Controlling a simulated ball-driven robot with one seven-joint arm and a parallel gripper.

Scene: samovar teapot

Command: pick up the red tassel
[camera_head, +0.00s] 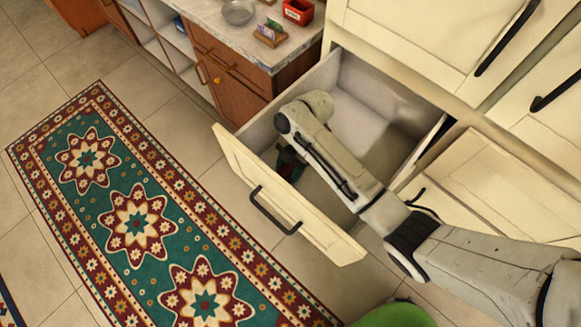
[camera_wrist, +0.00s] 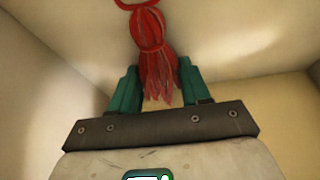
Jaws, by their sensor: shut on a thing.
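The red tassel (camera_wrist: 153,58) shows in the wrist view, with its loop at the top edge of the picture and its strands hanging down between the green fingers. My gripper (camera_wrist: 156,82) is shut on the tassel, with one finger on each side of it. In the head view my arm reaches down into an open cream drawer (camera_head: 236,172). There my gripper (camera_head: 288,166) is mostly hidden behind my arm, and the tassel cannot be made out.
The drawer's pale walls are close around my gripper. Its front panel has a dark handle (camera_head: 270,212). A counter (camera_head: 215,22) with a metal bowl (camera_head: 238,12) and a red box (camera_head: 298,11) stands behind. A patterned rug (camera_head: 140,215) lies on the floor at left.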

